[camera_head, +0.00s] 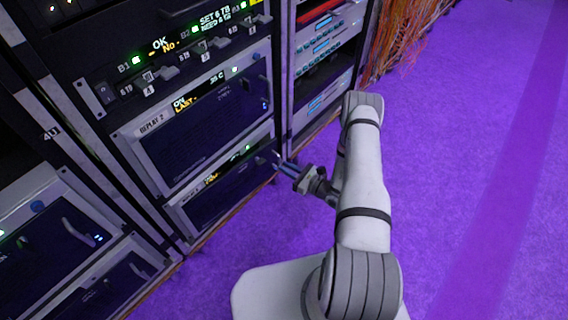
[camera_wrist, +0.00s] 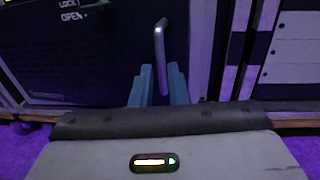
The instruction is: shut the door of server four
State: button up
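My gripper (camera_head: 282,164) is low in front of the bottom unit of the middle rack in the head view. In the wrist view its two blue fingers (camera_wrist: 160,84) stand apart, one on each side of the lower end of a grey bar handle (camera_wrist: 160,50). A narrow gap shows between them, and I see no firm grip on the handle. The handle is on a dark door (camera_wrist: 95,60) marked LOCK and OPEN. In the head view this bottom door (camera_head: 225,187) has a label too small to read, so I cannot confirm its number. It looks nearly flush; any small gap is unclear.
A larger unit labelled like REPLAY 2 (camera_head: 195,130) sits directly above, with a switch panel (camera_head: 175,65) over it. Another rack (camera_head: 325,50) stands to the right, beside orange cables (camera_head: 405,35). Purple floor (camera_head: 460,170) is clear on the right.

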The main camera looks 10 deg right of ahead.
aim_at(274, 156)
jog(key=shift+b+x, duration=0.4)
jog(key=shift+x, duration=1.7)
jog(key=shift+c, duration=0.2)
grip_shut()
jog(key=shift+d, duration=0.1)
jog(key=shift+w, duration=0.1)
jog(key=w, duration=0.1)
jog(key=w+a+b, duration=0.1)
jog(key=w+n+g+y+b, duration=0.1)
jog(key=shift+a+f, duration=0.15)
jog(key=shift+a, duration=0.15)
jog(key=shift+w+a+r, duration=0.2)
jog(key=shift+w+r, duration=0.05)
jog(key=shift+w, duration=0.05)
